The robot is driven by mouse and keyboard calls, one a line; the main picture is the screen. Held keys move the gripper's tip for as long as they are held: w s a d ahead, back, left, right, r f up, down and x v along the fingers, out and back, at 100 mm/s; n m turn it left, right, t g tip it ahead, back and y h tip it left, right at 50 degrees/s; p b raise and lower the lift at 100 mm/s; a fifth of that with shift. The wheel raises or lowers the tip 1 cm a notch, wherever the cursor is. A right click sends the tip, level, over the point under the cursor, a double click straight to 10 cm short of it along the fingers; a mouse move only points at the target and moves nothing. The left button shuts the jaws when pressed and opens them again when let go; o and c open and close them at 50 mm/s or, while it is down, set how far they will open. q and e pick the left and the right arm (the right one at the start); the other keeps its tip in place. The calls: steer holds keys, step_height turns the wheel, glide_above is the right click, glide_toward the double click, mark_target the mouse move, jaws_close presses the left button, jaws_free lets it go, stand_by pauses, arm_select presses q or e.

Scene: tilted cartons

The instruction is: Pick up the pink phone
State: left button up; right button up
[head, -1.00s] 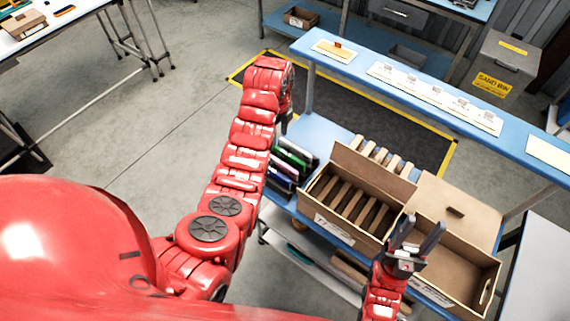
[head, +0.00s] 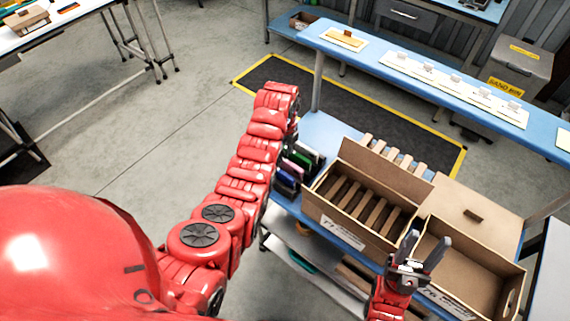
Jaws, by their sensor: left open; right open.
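Several phones (head: 303,157) stand on edge in a row at the left end of the blue bench. My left gripper (head: 293,128) is at the end of the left arm, just above and behind the row as seen here. It is mostly hidden by my wrist and holds nothing that I can see. My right gripper (head: 426,241) is open and empty, fingers spread, over the near wall between the two cartons.
A tilted carton (head: 343,228) with wooden dividers stands right of the phones. An open, seemingly empty carton (head: 460,297) is beside it, with a flap (head: 478,213) behind. A blue shelf (head: 395,62) with white cards runs behind the bench.

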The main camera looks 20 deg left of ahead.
mark_target(285, 166)
arm_select(q)
steer(key=shift+w+f+p, duration=0.15)
steer(key=shift+f+p, duration=0.4)
steer(key=shift+f, duration=0.9)
jaws_close()
